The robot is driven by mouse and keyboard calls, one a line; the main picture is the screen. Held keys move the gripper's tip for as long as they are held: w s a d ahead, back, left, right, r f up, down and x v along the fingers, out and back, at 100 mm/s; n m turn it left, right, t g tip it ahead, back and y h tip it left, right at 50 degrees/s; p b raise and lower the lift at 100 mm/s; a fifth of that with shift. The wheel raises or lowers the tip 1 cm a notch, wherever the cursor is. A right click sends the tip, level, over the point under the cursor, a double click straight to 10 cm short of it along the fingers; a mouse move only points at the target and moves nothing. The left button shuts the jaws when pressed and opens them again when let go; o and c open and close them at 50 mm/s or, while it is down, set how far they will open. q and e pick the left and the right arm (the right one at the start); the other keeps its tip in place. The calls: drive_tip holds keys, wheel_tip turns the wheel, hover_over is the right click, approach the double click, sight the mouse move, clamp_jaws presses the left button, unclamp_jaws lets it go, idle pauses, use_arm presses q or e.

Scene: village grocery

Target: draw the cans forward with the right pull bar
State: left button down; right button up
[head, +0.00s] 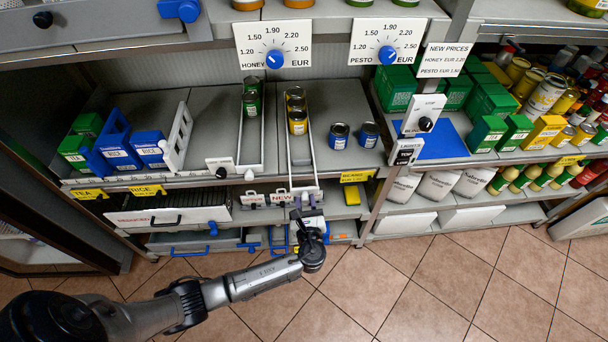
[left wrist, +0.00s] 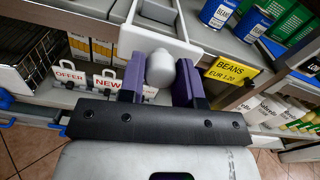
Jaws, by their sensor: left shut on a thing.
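The right pull bar (head: 314,160) is a long white frame around a short row of yellow-labelled cans (head: 298,122). Its front end sticks out past the shelf edge, with the cans well back towards the far end. My left gripper (head: 306,205) is at this front end. In the left wrist view my left gripper (left wrist: 161,80) has its purple fingers shut on the pale round knob (left wrist: 160,66) of the bar's white front (left wrist: 150,42). The left pull bar (head: 261,150) stands beside it around green cans (head: 251,98). My right gripper is not in view.
Two blue cans (head: 339,136) stand just right of the bar. The tiled floor in front is clear.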

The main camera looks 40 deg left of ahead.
use_arm(q)
drive_tip(key=p+v, duration=0.4)
drive_tip(key=v, duration=0.8)
drive_tip(key=shift+s, duration=0.1)
drive_tip(key=c, duration=0.8)
unclamp_jaws()
drive_tip(key=v, duration=1.4)
drive_tip(key=shift+p, duration=0.4)
drive_tip(key=shift+a+r, duration=0.1)
